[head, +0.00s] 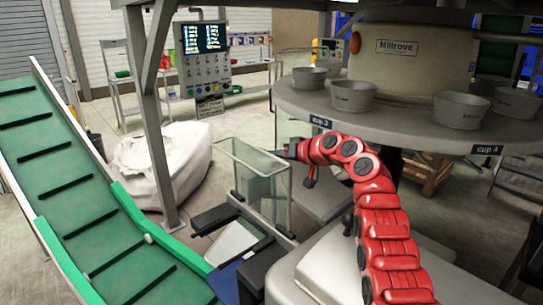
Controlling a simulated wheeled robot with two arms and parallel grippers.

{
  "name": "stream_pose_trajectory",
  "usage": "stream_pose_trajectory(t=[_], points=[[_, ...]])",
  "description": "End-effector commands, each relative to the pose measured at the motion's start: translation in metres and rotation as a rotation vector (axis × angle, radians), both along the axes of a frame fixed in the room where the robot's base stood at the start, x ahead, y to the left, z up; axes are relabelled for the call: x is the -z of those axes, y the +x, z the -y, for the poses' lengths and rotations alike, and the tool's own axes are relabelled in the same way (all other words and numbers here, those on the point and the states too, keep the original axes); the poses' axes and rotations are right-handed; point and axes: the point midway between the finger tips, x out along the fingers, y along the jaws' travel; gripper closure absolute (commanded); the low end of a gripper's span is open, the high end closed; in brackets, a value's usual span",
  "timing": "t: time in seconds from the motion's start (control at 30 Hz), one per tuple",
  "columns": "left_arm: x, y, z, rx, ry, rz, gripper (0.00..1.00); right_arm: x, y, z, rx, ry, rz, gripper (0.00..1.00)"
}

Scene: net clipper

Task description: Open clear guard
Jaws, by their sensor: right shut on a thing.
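The clear guard (252,172) is a see-through box-shaped panel with pale edges, standing upright in the middle of the head view above a dark machine frame. My red right arm reaches in from the lower right. Its gripper (290,152) is at the guard's upper right edge and is shut on it. The exact grip on the edge is small and partly hidden by the gripper. My left gripper is not in view.
A green cleated conveyor (75,190) slopes down at the left. A round grey platform (400,123) with several metal cups overhangs at the upper right. A grey post (153,130) and a white sack (140,165) stand left of the guard. A control panel (205,75) is behind.

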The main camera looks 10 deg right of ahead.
Motion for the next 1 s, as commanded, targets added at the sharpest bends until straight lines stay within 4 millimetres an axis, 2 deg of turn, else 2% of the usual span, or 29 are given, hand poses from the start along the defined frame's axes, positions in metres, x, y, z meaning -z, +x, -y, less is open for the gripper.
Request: stream_pose_trajectory(t=[0.43, 0.47, 0.6, 1.0], points=[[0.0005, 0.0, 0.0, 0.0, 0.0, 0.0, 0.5, 0.0027, -0.0004, -0.0006, -0.002, -0.002, -0.003, 1.0], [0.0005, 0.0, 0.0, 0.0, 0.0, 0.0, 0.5, 0.0027, -0.0004, -0.0006, -0.002, -0.002, -0.003, 0.79], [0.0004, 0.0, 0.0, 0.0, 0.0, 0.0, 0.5, 0.0021, -0.0003, -0.0005, -0.002, -0.002, -0.002, 0.54], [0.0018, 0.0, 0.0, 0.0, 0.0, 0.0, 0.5, -0.0007, -0.0034, 0.0041, 0.0, -0.001, 0.002, 0.53]])
